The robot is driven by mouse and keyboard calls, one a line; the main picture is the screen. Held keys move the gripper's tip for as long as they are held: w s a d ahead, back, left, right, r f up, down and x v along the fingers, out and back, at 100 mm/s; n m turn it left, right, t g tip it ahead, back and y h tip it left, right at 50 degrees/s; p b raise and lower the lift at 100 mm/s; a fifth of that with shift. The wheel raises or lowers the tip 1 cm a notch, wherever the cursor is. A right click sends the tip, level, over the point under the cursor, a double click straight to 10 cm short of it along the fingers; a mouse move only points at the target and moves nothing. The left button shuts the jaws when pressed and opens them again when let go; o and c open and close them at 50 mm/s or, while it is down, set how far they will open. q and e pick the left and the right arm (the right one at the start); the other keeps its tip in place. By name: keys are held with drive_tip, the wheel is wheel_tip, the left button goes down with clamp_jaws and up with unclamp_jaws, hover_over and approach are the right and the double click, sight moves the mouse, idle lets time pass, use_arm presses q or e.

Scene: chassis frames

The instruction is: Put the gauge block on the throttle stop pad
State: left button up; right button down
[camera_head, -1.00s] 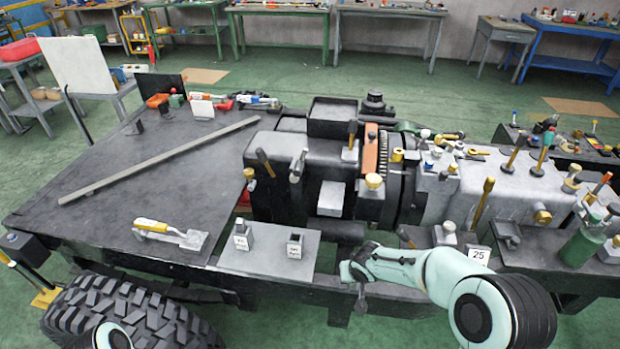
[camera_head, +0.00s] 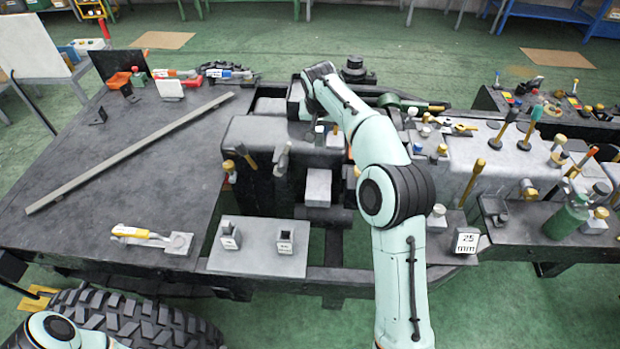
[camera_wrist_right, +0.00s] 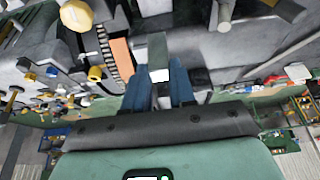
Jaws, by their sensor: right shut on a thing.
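My right gripper (camera_wrist_right: 160,85) shows its two blue fingers in the right wrist view. It is shut on a slim grey block with a white end face (camera_wrist_right: 158,60), which I take for the gauge block. It is held above the dark machinery. In the head view my right arm reaches over the engine, and its hand (camera_head: 318,85) hides the fingers and the block. A white label reading "25 mm" (camera_head: 467,241) sits at the right on the frame. I cannot tell which surface is the throttle stop pad. My left gripper is out of view.
A pale plate (camera_head: 259,262) with two small labelled posts lies at the front middle. A yellow-handled clamp (camera_head: 140,234) and a long bar (camera_head: 130,153) lie on the dark deck. Levers and knobs crowd the right side. A green bottle (camera_head: 567,217) stands there.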

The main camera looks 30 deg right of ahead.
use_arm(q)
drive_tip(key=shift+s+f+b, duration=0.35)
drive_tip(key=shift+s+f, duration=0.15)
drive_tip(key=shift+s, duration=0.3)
use_arm(e)
drive_tip(key=shift+s+f, duration=0.15)
drive_tip(key=shift+f, duration=4.7)
drive_tip(key=shift+s+f, duration=0.1)
drive_tip(key=shift+f, duration=4.7)
drive_tip(key=shift+f, duration=0.25)
drive_tip(key=c, duration=0.9)
unclamp_jaws()
drive_tip(key=shift+c, duration=0.2)
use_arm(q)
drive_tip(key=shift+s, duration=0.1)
use_arm(e)
drive_tip(key=shift+r, duration=0.1)
drive_tip(key=shift+r, duration=0.1)
